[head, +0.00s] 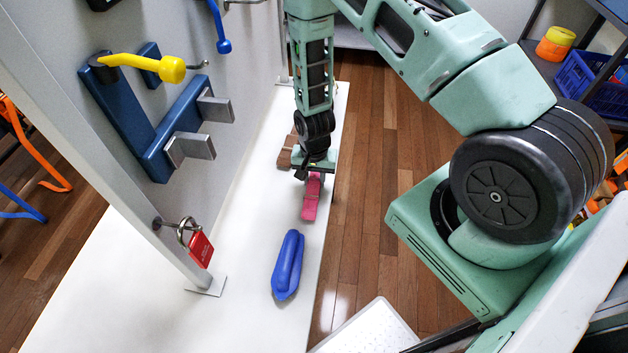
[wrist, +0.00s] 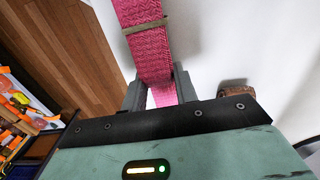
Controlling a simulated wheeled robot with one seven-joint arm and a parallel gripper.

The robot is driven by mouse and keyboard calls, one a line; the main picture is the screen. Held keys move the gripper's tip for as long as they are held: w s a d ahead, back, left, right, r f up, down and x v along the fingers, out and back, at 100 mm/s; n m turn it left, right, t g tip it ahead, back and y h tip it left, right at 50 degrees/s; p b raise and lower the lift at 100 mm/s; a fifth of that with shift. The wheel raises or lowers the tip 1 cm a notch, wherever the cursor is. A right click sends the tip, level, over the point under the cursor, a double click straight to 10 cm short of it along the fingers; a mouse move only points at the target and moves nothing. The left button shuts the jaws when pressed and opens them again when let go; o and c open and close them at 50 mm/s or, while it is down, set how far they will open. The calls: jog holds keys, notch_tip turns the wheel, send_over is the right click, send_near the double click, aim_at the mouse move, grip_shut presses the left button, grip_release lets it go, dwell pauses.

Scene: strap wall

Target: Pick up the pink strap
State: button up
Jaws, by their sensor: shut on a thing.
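The pink strap (head: 311,198) is a folded, banded bundle on the white board at the foot of the wall, near the board's right edge. My gripper (head: 312,176) points down over its far end. In the wrist view the pink strap (wrist: 150,45) runs between the two fingers of my gripper (wrist: 158,88), which are shut on it. A tan band crosses the strap. The head view does not show clearly whether the strap touches the board.
A blue strap bundle (head: 288,265) lies nearer on the white board (head: 240,310). A brown bundle (head: 286,152) lies just behind my gripper. The grey wall panel (head: 240,80) at left carries a blue bracket, a yellow lever and a red padlock (head: 200,249).

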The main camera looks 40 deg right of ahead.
notch_tip(320, 180, up, 10)
jog(key=b, duration=0.2)
dwell(0.5)
jog(key=shift+f+b, duration=0.1)
jog(key=shift+b, duration=0.2)
dwell(0.3)
